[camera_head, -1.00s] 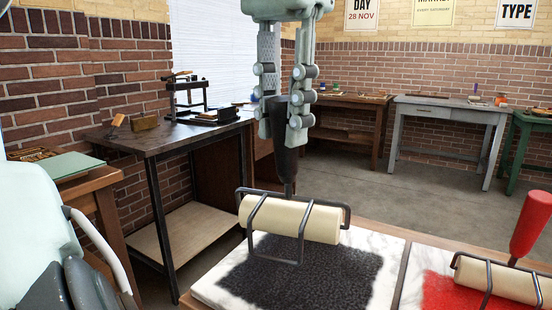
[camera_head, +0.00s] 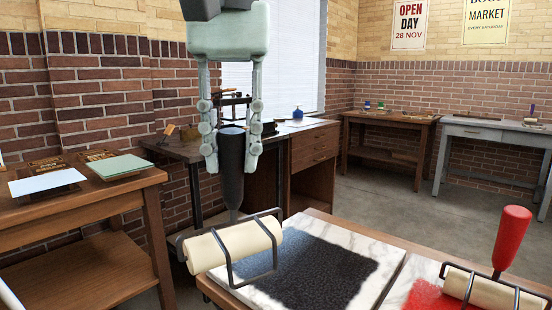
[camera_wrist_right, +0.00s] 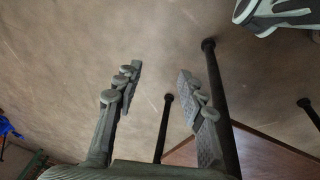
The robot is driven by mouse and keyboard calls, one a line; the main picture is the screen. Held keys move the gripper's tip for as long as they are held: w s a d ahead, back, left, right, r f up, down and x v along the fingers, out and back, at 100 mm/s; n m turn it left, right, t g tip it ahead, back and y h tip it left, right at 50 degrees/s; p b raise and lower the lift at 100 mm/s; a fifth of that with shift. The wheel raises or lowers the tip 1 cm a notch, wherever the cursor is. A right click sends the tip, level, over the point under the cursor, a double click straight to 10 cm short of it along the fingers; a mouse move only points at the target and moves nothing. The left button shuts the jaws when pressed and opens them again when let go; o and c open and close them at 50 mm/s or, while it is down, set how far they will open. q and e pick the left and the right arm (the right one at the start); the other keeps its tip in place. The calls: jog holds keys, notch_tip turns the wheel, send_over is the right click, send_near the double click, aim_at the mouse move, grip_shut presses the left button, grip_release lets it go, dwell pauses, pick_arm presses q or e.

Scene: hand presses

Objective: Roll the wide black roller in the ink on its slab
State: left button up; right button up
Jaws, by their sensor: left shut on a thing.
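The wide black-handled roller has a black handle (camera_head: 231,180), a dark wire frame and a cream cylinder (camera_head: 232,245). In the head view my left gripper (camera_head: 231,162) is shut on its handle, held upright. The cylinder is at the slab's left edge, overlapping it in the picture; I cannot tell whether it touches. Its visible surface is clean cream. The white marble slab (camera_head: 340,231) carries a square patch of black ink (camera_head: 320,268). In the right wrist view my right gripper (camera_wrist_right: 160,75) is open and empty.
A red-handled roller (camera_head: 512,237) stands on red ink (camera_head: 430,297) on a slab at the right. A wooden table (camera_head: 90,215) with sheets and type trays stands at the left. A dark table with a press (camera_head: 235,105) is behind my left gripper.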

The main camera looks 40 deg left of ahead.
pick_arm(q)
jog(key=w+n, duration=0.1)
jog(key=n, duration=0.2)
jog(key=w+f+n, duration=0.1)
jog(key=n, duration=0.2)
jog(key=w+n, duration=0.2)
jog(key=n, duration=0.2)
jog(key=shift+d+f+h+p, duration=0.15)
jog(key=shift+f+h+p, duration=0.15)
jog(key=shift+h, duration=0.1)
pick_arm(e)
notch_tip(320, 180, down, 4)
jog(key=s+f, duration=0.1)
jog(key=s, duration=0.1)
pick_arm(q)
jog(key=w+f+n+t+b, duration=0.1)
jog(key=w+f+n+b, duration=0.1)
jog(key=w+f+n, duration=0.2)
jog(key=shift+w+f+n+t, duration=0.4)
jog(key=shift+f+n, duration=1.3)
jog(key=shift+n, duration=2.1)
pick_arm(e)
jog(key=w+r, duration=0.3)
jog(key=r, duration=0.5)
jog(key=shift+w+a, duration=0.15)
jog(key=shift+w, duration=0.05)
pick_arm(q)
jog(key=shift+d, duration=0.1)
